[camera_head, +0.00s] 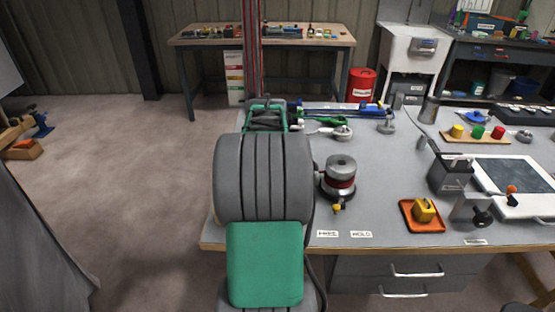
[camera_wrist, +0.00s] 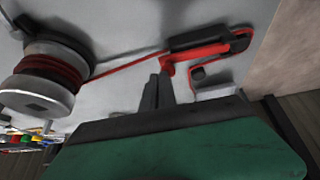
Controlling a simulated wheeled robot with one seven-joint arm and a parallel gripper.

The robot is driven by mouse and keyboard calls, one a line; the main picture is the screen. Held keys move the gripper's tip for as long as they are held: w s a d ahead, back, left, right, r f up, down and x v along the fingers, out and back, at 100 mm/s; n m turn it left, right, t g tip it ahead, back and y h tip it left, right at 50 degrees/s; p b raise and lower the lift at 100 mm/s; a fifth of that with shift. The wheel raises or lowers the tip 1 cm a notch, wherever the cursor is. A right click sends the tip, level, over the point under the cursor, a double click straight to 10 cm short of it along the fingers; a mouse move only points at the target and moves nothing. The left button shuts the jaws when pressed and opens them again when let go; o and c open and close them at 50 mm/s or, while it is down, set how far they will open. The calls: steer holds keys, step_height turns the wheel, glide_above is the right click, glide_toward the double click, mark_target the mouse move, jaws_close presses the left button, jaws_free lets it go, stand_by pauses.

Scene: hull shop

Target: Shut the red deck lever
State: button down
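The red deck lever (camera_wrist: 205,52) shows in the wrist view on the grey bench top, with a dark body along its top and a red arm bent down at its left end. My gripper (camera_wrist: 160,78) has its two dark fingers close together, their tips right by the lever's bent left end. I cannot tell whether they touch it. No object shows between the fingers. A red line runs from the lever to a grey drum winch (camera_wrist: 45,75) at the left. In the head view my arm hides the lever and gripper; the winch (camera_head: 340,178) stands right of my arm.
On the bench (camera_head: 385,230) are an orange tray (camera_head: 407,222) with a yellow block, a grey clamp (camera_head: 452,172) and a white-framed dark panel (camera_head: 515,180). Open floor (camera_head: 130,190) lies left of the bench.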

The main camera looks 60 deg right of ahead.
steer(key=shift+s+f, duration=0.1)
steer(key=shift+f, duration=0.2)
